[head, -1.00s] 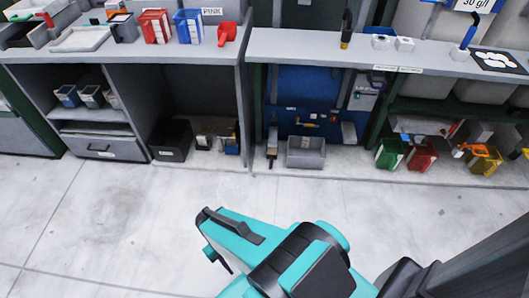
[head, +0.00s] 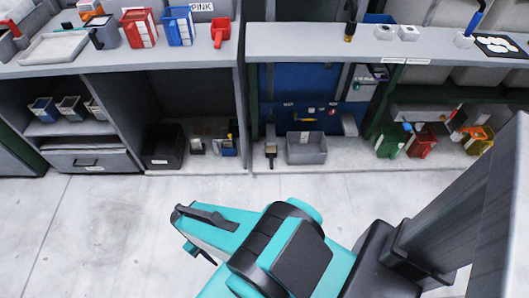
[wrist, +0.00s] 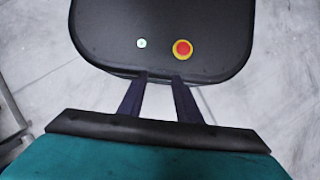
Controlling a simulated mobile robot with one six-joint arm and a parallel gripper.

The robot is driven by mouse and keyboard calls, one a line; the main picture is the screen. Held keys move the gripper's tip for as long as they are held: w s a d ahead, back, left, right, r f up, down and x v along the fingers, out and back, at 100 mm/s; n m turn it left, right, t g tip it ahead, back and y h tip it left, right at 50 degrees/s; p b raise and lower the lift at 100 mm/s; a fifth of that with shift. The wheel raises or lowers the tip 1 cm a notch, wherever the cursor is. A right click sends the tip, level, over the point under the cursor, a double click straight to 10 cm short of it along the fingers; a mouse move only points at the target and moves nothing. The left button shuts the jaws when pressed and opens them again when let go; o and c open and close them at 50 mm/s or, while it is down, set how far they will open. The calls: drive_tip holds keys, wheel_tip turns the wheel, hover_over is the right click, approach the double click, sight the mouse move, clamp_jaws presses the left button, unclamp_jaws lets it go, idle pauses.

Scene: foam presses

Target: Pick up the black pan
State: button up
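A dark grey-black pan-like container (head: 103,35) stands on the left worktop, between a pale tray and a red bin. It looks like the black pan, but it is small and I cannot be sure. My gripper (head: 200,254) hangs below the teal arm over the floor, well apart from the worktop. In the wrist view my gripper (wrist: 159,78) shows two dark fingers standing apart with nothing between them. Behind them is my own black base with a red button. The pan is not in the wrist view.
A red bin (head: 139,28), a blue bin (head: 179,26) and a red scoop (head: 221,33) stand right of the dark container. A grey bin (head: 306,148) and a black bin (head: 162,146) sit low by the floor. The floor (head: 100,220) before the benches is clear.

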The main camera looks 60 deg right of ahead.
drive_tip(key=shift+o, duration=0.5)
drive_tip(key=shift+w+a, duration=0.1)
drive_tip(key=shift+a, duration=0.05)
